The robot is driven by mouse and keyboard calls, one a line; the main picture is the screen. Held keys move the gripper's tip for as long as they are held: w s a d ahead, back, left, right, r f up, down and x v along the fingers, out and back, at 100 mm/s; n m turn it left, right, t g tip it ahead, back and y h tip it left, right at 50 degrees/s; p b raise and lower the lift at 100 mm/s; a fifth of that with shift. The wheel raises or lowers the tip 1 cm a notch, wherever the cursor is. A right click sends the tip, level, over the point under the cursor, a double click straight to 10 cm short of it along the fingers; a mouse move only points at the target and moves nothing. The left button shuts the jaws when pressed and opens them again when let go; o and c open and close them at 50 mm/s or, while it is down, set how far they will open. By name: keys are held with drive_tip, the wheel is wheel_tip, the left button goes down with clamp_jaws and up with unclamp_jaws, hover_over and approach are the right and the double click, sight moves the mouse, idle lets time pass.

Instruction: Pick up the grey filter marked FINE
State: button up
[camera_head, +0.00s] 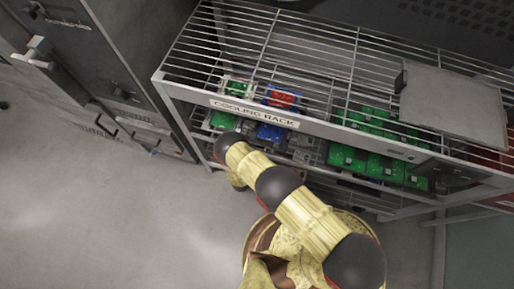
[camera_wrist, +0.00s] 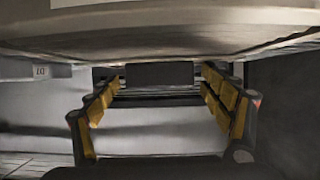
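No label reading FINE is legible in either view. Several small blocks sit inside the wire rack in the head view, seen through its bars; a greyish one (camera_head: 303,141) lies right of a blue one (camera_head: 270,132). I cannot tell whether it is the filter. My gripper (camera_wrist: 162,80) shows in the wrist view with its two yellow-padded fingers wide apart. A dark block-like shape (camera_wrist: 160,73) shows between the fingertips; I cannot tell what it is or whether it touches them. In the head view the gripper is hidden or unclear beside my arm.
The wire rack (camera_head: 340,128) carries a COOLING RACK sign (camera_head: 254,112) along its front. Green blocks (camera_head: 385,167) fill its right part, and a grey panel (camera_head: 455,105) lies on top. A grey cabinet (camera_head: 75,50) stands left. The floor (camera_head: 95,205) at lower left is clear.

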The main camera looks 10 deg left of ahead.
drive_tip(key=shift+c, duration=1.2)
drive_tip(key=c, duration=1)
